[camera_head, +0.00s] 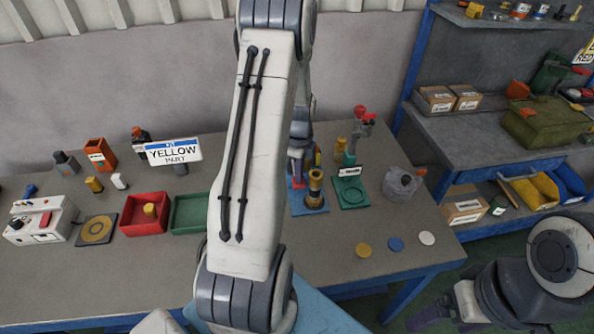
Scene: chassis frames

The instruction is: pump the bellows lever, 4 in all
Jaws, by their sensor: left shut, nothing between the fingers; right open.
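The grey rounded body (403,182) with an orange-red tipped part (421,172), at the right of the bench, may be the bellows and its lever; I cannot tell for certain. My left arm rises large across the middle and folds down behind itself. My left gripper (301,158) is shut and empty, mostly hidden behind the arm, over the back of the blue plate. It is left of the grey body and apart from it. My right gripper (437,314) is open, low at the right by the bench's front corner, partly out of clear view.
A brass part (315,185) stands on a blue plate (320,208), beside a green plate (352,200). Yellow, blue and white discs lie near the front. A red tray (128,228), green tray (190,224) and "YELLOW PART" sign (174,150) stand left. Blue shelving (430,186) is at the right.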

